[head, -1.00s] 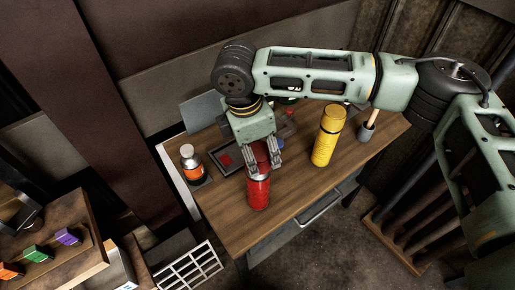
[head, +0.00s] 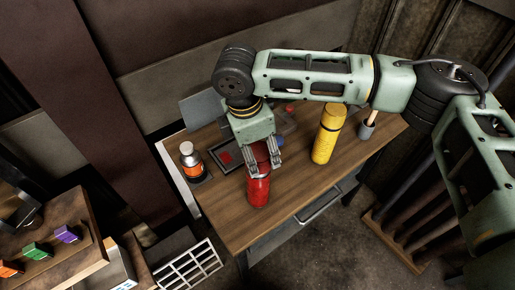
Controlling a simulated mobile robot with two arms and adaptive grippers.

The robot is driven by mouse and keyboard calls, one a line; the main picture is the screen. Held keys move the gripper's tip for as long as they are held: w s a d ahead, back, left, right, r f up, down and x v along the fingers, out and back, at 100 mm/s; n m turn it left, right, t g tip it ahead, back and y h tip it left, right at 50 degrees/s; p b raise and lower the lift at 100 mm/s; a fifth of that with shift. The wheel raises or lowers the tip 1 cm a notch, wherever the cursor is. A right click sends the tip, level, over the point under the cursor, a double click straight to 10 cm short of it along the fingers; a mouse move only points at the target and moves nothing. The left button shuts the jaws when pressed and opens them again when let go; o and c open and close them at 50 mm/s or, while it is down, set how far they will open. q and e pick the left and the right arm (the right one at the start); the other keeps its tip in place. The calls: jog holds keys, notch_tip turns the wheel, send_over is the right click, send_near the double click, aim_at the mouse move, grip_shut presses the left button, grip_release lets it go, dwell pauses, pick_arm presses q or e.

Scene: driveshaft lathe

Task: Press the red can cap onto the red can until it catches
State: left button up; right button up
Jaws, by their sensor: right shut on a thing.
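The red can (head: 258,191) stands upright on the wooden table near its front edge. My right gripper (head: 264,167) points down over the can and is shut on the red can cap (head: 261,153), which shows between its fingers. The cap is right above the can's mouth, in line with it. The fingertips hide the joint, so I cannot tell whether the cap is seated. My left gripper is out of view.
A yellow can (head: 326,134) stands to the right, with a grey cup (head: 367,129) beyond it. An orange-labelled bottle (head: 191,160) and a dark tray (head: 214,159) are to the left. The wooden table (head: 230,213) is bare in front.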

jog(key=shift+f, duration=0.6)
dwell(0.6)
jog(key=o, duration=0.9)
